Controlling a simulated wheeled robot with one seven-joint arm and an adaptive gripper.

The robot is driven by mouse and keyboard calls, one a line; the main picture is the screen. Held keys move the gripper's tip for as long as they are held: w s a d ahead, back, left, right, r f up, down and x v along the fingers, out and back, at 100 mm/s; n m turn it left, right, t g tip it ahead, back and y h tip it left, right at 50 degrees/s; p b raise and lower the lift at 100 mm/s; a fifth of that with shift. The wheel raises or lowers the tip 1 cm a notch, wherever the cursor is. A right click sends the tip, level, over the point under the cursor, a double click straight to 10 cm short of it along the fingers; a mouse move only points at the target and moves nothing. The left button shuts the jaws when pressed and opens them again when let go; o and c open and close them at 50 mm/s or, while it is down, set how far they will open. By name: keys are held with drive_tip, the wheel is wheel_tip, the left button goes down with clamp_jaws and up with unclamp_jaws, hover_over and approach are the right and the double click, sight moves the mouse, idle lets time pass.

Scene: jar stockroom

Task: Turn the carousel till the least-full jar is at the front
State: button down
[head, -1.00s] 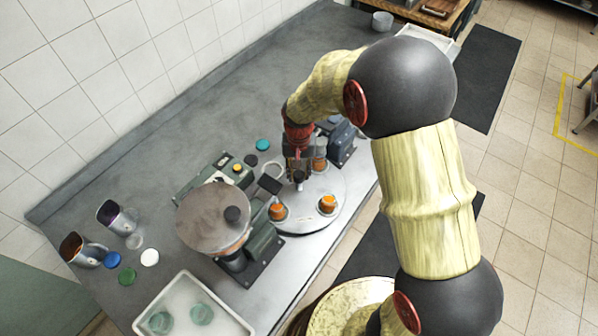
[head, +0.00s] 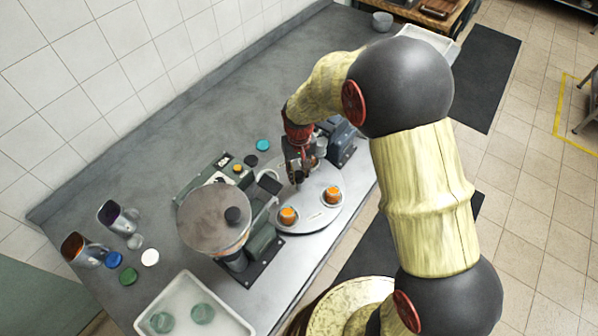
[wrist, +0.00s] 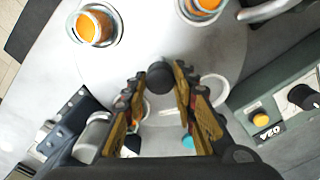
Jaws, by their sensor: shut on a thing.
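The carousel (head: 311,203) is a round pale grey disc on the bench; its bare top also shows in the wrist view (wrist: 150,35). Two jars with orange contents, a left one (head: 288,215) and a right one (head: 332,195), stand near its front edge. In the wrist view they appear at the top left (wrist: 95,27) and top centre (wrist: 203,6). A further jar is mostly hidden behind a finger. I cannot compare the fill levels. My gripper (head: 298,172) is shut on the black knob (wrist: 160,75) standing up from the disc. An empty ring seat (wrist: 214,88) lies beside the right finger.
A machine with a round pan (head: 215,215) stands close left of the carousel. A dark blue-grey device (head: 342,140) stands behind it. Loose lids, metal cups and a white tray (head: 180,285) lie at the left.

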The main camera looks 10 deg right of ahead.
drive_tip(key=shift+n+p, duration=0.4)
drive_tip(key=shift+n, duration=6.8)
drive_tip(key=c, duration=1.4)
unclamp_jaws()
wheel_tip(320, 180, up, 12)
